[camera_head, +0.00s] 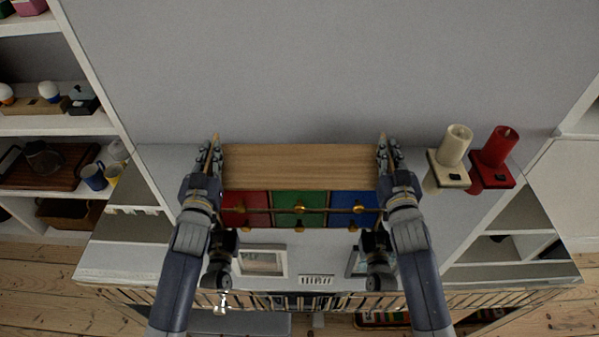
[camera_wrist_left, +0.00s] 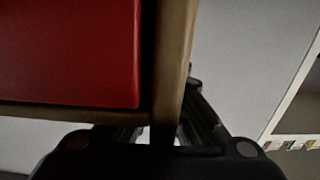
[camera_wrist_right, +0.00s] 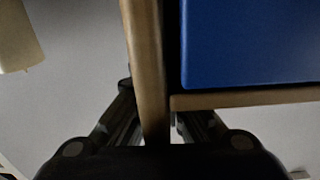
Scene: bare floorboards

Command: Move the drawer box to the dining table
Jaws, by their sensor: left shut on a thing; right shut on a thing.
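The drawer box (camera_head: 300,163) has a light wooden top and red, green and blue drawer fronts with gold knobs. It is in the middle of the head view, above or on a white shelf unit; I cannot tell whether it touches the surface. My left gripper (camera_head: 212,152) is shut on its left side wall, next to the red drawer (camera_wrist_left: 70,50). My right gripper (camera_head: 387,152) is shut on its right side wall, next to the blue drawer (camera_wrist_right: 250,45). The dining table cannot be made out in these frames.
A cream candle (camera_head: 456,144) and a red candle (camera_head: 498,146) in square holders stand close to the right of my right gripper. Picture frames (camera_head: 262,261) are below the box. A shelf with mugs (camera_head: 93,177) is at the left. A grey wall (camera_head: 310,70) is behind.

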